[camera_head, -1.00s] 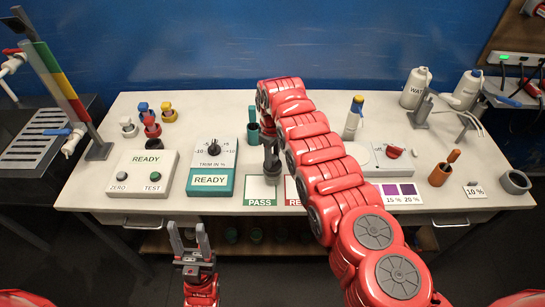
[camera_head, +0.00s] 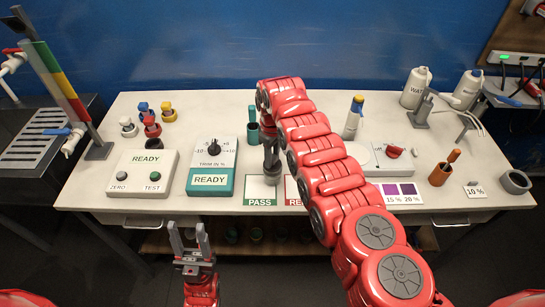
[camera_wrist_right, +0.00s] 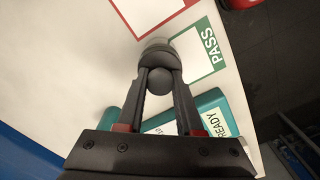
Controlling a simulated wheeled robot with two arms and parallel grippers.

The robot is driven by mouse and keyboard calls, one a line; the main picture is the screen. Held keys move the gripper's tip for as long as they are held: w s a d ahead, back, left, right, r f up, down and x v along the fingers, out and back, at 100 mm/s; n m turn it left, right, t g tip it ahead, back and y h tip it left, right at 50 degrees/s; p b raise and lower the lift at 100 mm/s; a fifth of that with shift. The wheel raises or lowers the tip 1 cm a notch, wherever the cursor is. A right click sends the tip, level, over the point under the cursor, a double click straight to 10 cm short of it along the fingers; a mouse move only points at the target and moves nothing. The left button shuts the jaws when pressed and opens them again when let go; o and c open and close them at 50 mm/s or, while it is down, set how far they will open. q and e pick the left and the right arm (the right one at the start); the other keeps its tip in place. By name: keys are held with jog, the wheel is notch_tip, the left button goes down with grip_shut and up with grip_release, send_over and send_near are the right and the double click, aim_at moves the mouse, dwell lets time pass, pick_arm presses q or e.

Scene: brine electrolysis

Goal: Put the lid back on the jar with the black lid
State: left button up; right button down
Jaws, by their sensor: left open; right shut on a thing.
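My right gripper (camera_wrist_right: 160,88) is shut on the dark round knob of the black lid (camera_wrist_right: 158,62). In the right wrist view, a pale, glassy rim of the jar (camera_wrist_right: 156,44) shows just beyond the lid, and the lid seems to sit on or right over it; any gap is hidden. In the head view, my right gripper (camera_head: 269,150) points down over the top of the PASS card, and the jar below it is small and partly hidden. My left gripper (camera_head: 189,238) is open and empty in front of the table's front edge.
The PASS card (camera_head: 262,193) lies under the right gripper, beside the red-bordered card (camera_head: 292,190). Several jars with coloured lids (camera_head: 151,126) stand at back left.

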jog(key=shift+f+b, duration=0.2)
jog(key=shift+b, duration=0.25)
dwell(0.9)
dwell(0.3)
grip_release()
dwell(0.4)
jog(key=shift+r, duration=0.15)
jog(key=shift+r+p, duration=0.75)
jog(key=shift+r, duration=0.35)
jog(key=shift+r+p, duration=0.3)
jog(key=shift+r, duration=2)
